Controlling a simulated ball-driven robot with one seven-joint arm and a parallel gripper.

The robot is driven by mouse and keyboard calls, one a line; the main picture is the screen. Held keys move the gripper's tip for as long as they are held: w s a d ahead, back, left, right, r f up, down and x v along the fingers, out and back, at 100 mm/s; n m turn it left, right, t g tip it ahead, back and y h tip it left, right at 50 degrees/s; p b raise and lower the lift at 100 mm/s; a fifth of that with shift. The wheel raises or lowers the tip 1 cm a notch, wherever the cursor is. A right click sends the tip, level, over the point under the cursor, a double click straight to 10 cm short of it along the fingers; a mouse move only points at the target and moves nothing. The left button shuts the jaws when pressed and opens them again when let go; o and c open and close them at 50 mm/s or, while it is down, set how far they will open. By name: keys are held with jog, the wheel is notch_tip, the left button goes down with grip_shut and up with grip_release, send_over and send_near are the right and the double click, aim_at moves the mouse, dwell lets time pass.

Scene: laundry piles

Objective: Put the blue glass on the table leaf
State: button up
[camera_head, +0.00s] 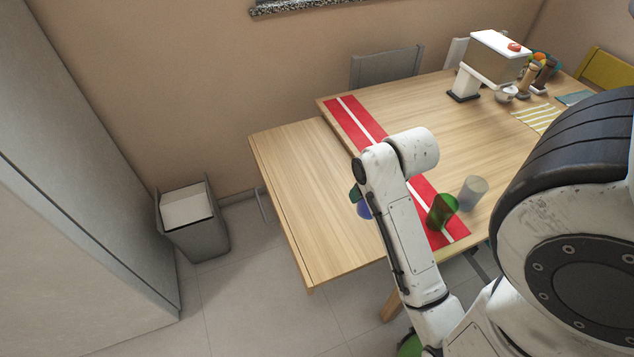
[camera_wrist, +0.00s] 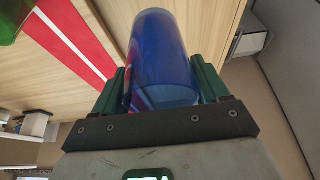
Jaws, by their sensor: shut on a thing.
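The blue glass is held between the green fingers of my gripper (camera_wrist: 160,88), which is shut on it. The glass (camera_wrist: 160,45) fills the middle of the wrist view. In the head view only a small blue part (camera_head: 364,211) shows beside my arm, which hides the rest. The table leaf (camera_head: 300,200) is the bare wooden panel at the left end of the table. My gripper and the glass appear over the leaf's right side, near the main table. Whether the glass touches the leaf, I cannot tell. Wood also shows behind the glass in the wrist view.
A red runner with a white stripe (camera_head: 350,118) lies along the main table's left edge. A green glass (camera_head: 441,211) and a clear glass (camera_head: 472,192) stand near its front. A grey bin (camera_head: 200,240) stands on the floor left of the leaf. The leaf's visible surface is clear.

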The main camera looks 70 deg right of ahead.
jog(key=shift+w+d+f+p, duration=0.25)
jog(key=shift+w+d+f, duration=0.6)
jog(key=shift+w+f, duration=1.3)
jog(key=shift+w+d+f+p, duration=0.25)
jog(key=shift+w+d+f, duration=0.55)
jog(key=shift+w+f, duration=1.3)
jog(key=shift+w+d+f+p, duration=0.25)
jog(key=shift+w+d+f, duration=0.6)
jog(key=shift+w+f, duration=1.25)
jog(key=shift+f, duration=0.1)
jog(key=shift+f, duration=0.15)
jog(key=o, duration=1.2)
jog(key=shift+c, duration=0.2)
